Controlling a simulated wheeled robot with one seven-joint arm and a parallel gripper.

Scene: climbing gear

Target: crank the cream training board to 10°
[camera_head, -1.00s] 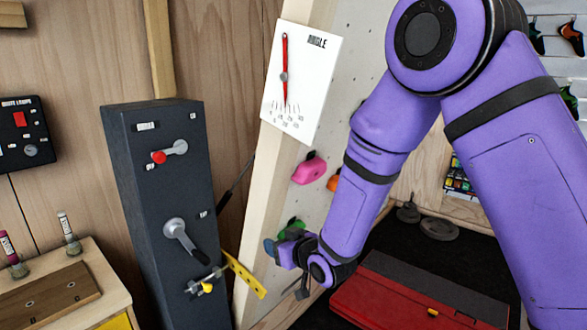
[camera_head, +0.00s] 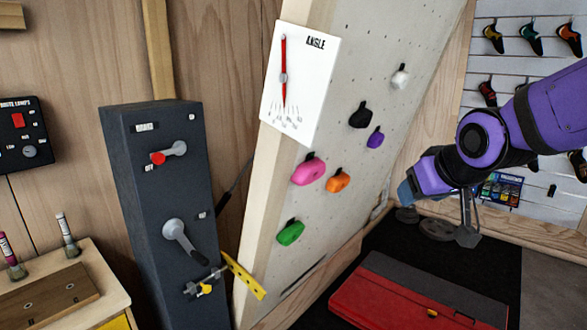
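The cream training board (camera_head: 345,130) leans at the centre, with a white angle dial (camera_head: 301,80) on its upper left; the dial's red needle stands near vertical, its numbers too small to read. The dark grey winch post (camera_head: 165,200) stands to its left. It has a red-knobbed lever (camera_head: 168,153) near the top and a grey crank handle with a black grip (camera_head: 184,240) lower down. A yellow strip (camera_head: 243,276) sits at the post's lower right. My gripper (camera_head: 404,192) is right of the board, apart from the crank; its fingers are too unclear to judge.
A red and grey crash pad (camera_head: 415,300) lies on the black mat in front. Weight plates (camera_head: 437,229) lie behind my gripper. Climbing shoes hang on the right wall.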

